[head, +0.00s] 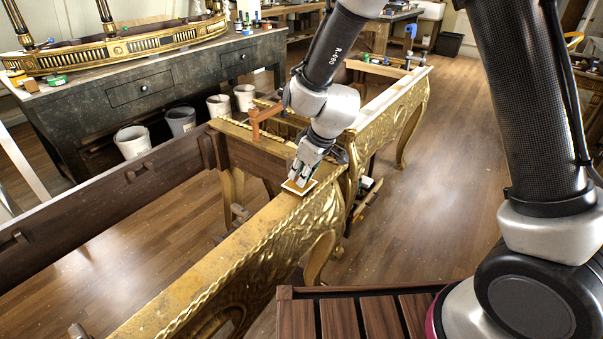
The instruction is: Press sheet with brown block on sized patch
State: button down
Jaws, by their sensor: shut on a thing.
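My gripper (304,173) points down at the corner of the gilt console's top rail (235,238). It is shut on the brown block (299,184), which shows only as a small brown area between and below the fingers. A small sheet with a pale edge (286,187) lies on the rail under the block. The block seems to be down on the sheet, but contact is too small to be sure of. The sized patch cannot be made out; the sheet, block and gripper cover that spot.
An orange-brown clamp (256,122) stands up from the console's cross rail behind my gripper. A slatted wooden surface (360,318) is at the front. A dark workbench (150,85) with a gilded piece stands at back left. Open floor (460,160) lies right of the console.

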jog(key=shift+f, duration=0.65)
dwell(1.4)
jog(key=shift+r, duration=3.55)
